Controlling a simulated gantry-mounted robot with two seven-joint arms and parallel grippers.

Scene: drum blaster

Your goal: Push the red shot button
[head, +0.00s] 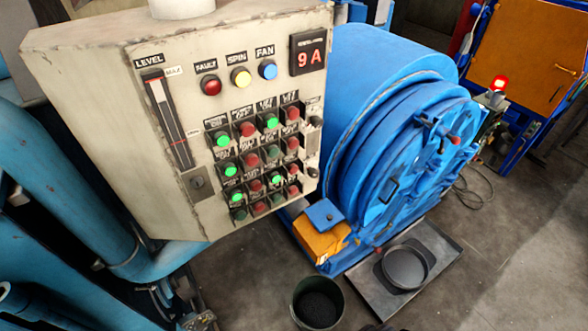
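A beige control box (120,110) with a slanted front panel fills the upper left of the head view. Its panel carries a grid of red and green push buttons under small dark labels. Red buttons include one in the top row (247,129), one at the top right (293,113) and one below the first (251,160). The labels are too small and blurred to tell which is the shot button. Some green buttons look brightly lit, others dim. Neither of my grippers can be made out in this view, and nothing touches the panel.
Fault, spin and fan lamps (239,78), a level gauge (168,120) and a "9A" display (308,52) sit on the panel. A blue drum machine (375,90) stands to the right. A dark bucket (318,303) and grey tray (437,265) are on the floor.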

